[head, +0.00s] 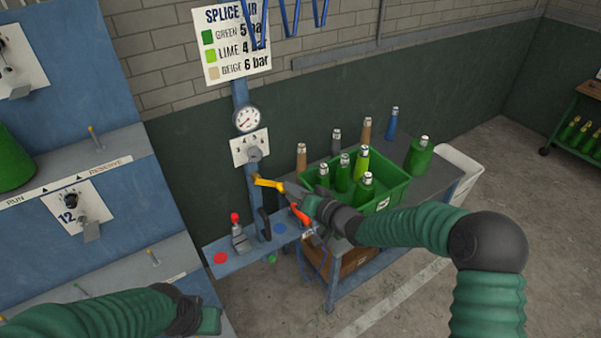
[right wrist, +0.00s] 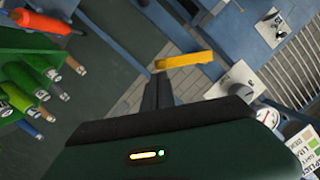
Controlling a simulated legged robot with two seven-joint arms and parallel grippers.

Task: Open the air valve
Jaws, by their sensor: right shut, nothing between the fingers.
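The yellow lever (head: 268,183), which looks like the air valve's handle, sticks out to the right from the blue post, below the gauge (head: 246,118) and a dial plate (head: 250,148). My right gripper (head: 286,187) is shut and empty, with its tips close to the lever's free end. In the right wrist view the lever (right wrist: 185,60) lies just beyond the shut fingertips (right wrist: 158,80); whether they touch cannot be told. My left gripper (head: 207,319) is low at the left, away from the post; its fingers cannot be made out.
A green crate (head: 398,192) of bottles stands on a bench right of the post, under my right forearm. An orange-red handled tool (head: 298,214) and a red-knobbed clamp (head: 238,232) are below the lever. A blue panel (head: 90,140) stands at left.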

